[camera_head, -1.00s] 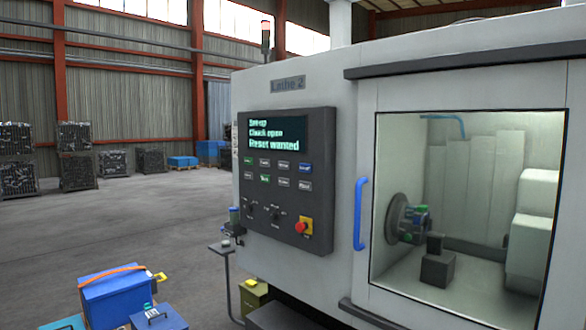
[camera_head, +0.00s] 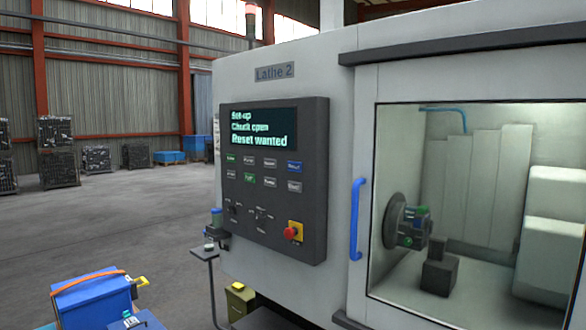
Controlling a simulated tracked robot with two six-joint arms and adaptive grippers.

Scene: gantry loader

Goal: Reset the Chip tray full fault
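The lathe's dark control panel (camera_head: 275,180) faces me on the front of the machine marked Lathe 2. Its screen (camera_head: 262,129) reads "Set-up", "Chuck open" and "Reset wanted". Below the screen are two rows of buttons, one of them a blue button (camera_head: 294,167) at the right of the upper row. A red emergency knob on a yellow plate (camera_head: 294,231) sits at the panel's lower right. The chip tray cannot be made out. Neither of my grippers is in view.
The lathe door has a blue handle (camera_head: 357,218) and a window showing the chuck (camera_head: 402,221). A small stand (camera_head: 206,254) is left of the panel. A blue box with an orange strap (camera_head: 92,300) is at lower left. Open floor (camera_head: 110,220) lies to the left.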

